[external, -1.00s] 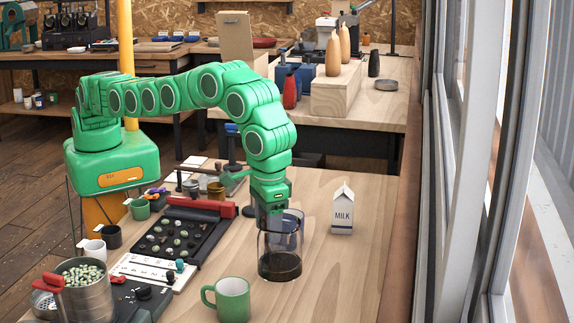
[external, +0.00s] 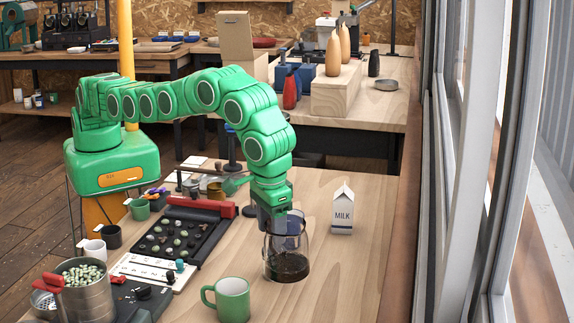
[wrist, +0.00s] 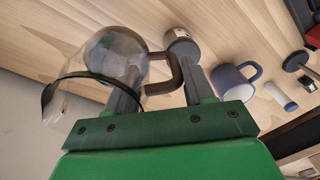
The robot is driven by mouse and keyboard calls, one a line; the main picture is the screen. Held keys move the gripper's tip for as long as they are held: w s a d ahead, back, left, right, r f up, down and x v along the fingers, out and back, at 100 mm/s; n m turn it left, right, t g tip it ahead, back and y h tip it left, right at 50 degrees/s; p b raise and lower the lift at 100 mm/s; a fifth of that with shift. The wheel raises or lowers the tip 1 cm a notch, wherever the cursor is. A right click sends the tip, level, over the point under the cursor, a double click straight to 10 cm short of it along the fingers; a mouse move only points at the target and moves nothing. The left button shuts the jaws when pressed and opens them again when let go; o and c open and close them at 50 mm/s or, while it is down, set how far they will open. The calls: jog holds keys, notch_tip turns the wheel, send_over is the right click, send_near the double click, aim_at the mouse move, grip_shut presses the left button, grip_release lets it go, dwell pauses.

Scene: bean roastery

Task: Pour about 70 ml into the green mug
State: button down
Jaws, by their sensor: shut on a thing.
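The green mug (external: 232,299) stands upright on the front of the table, with its handle to the left. My gripper (external: 277,218) is to the right of the mug and behind it, shut on a clear glass carafe (external: 300,240) with dark liquid in its bottom. The carafe looks slightly tilted; whether its base touches the table is hard to tell. In the wrist view the carafe (wrist: 115,60) lies at the left, with its brown handle (wrist: 165,82) beside the fingers of my gripper (wrist: 158,90). The green mug is not seen there.
A milk carton (external: 342,210) stands right of the carafe. A black tray (external: 168,238), a white card (external: 145,270) and a can of green beans (external: 85,287) are at the left. The wrist view shows a blue mug (wrist: 235,80).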

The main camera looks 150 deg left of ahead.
jog(key=shift+d+y, duration=0.25)
jog(key=shift+y, duration=0.15)
jog(key=d+r+n+g+y, duration=0.1)
jog(key=d+r+y, duration=0.3)
jog(key=y, duration=0.8)
jog(key=shift+s+d+r+n+g+y, duration=0.3)
jog(key=shift+d+g+y, duration=0.1)
jog(key=shift+d, duration=0.8)
jog(key=shift+d+y+p, duration=0.75)
jog(key=shift+y+p, duration=0.35)
jog(key=shift+p, duration=0.8)
jog(key=shift+w+a+r+p, duration=0.15)
jog(key=shift+a+p, duration=0.25)
jog(key=shift+p, duration=0.45)
jog(key=shift+a+y+p, duration=0.3)
jog(key=shift+a+p, duration=0.4)
jog(key=shift+p, duration=0.3)
